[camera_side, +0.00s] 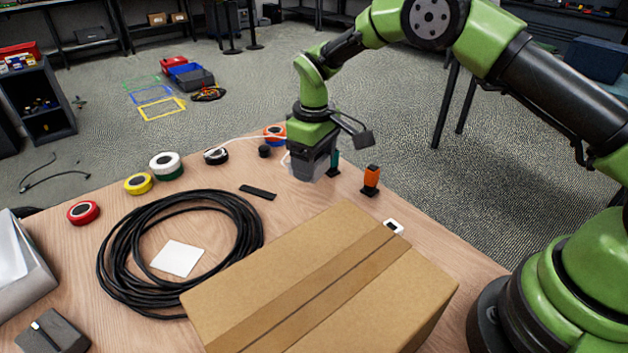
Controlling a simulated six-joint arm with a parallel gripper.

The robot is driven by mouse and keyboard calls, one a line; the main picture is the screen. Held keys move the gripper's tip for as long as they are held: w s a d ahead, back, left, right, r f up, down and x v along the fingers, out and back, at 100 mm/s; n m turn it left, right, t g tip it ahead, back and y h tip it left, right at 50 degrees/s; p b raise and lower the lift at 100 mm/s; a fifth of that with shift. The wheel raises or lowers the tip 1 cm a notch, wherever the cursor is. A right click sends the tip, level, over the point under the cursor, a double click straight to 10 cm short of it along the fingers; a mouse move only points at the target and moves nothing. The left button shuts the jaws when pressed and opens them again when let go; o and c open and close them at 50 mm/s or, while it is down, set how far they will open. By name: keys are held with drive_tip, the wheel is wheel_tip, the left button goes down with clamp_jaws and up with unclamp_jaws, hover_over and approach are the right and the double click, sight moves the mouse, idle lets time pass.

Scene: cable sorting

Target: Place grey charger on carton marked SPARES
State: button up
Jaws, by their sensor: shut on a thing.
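My gripper (313,150) points down over the table's far side, behind the carton. It is shut on a grey block, which looks like the grey charger (304,168); the fingers partly hide it. A thin white cable runs left from beside it toward the tape rolls. I cannot tell whether the block touches the table. The large brown carton (290,265) stands closed at the front centre, with a tape strip along its top. No SPARES marking is readable on the faces in view.
A black cable coil (118,263) lies left of the carton, around a white square (178,258). Several tape rolls, including a red one (83,212), line the far-left edge. An orange-and-black item (371,180) stands upright between my gripper and the table's right edge.

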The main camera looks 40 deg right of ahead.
drive_tip(key=r, duration=0.1)
drive_tip(key=a+r, duration=0.1)
drive_tip(key=r, duration=0.1)
drive_tip(key=shift+s+a+n, duration=0.1)
drive_tip(key=shift+s+n, duration=0.1)
drive_tip(key=shift+n, duration=0.1)
drive_tip(key=s+a+r+n, duration=0.8)
drive_tip(key=s+a+r, duration=0.2)
drive_tip(key=s+a, duration=0.25)
drive_tip(key=s+a+r+n, duration=0.25)
drive_tip(key=s+n, duration=0.25)
drive_tip(key=s, duration=0.4)
hover_over(329, 287)
wheel_tip(329, 287, down, 5)
drive_tip(key=shift+r, duration=0.1)
drive_tip(key=shift+f, duration=2.05)
drive_tip(key=shift+f, duration=0.1)
drive_tip(key=o, duration=1)
drive_tip(key=shift+c, duration=0.2)
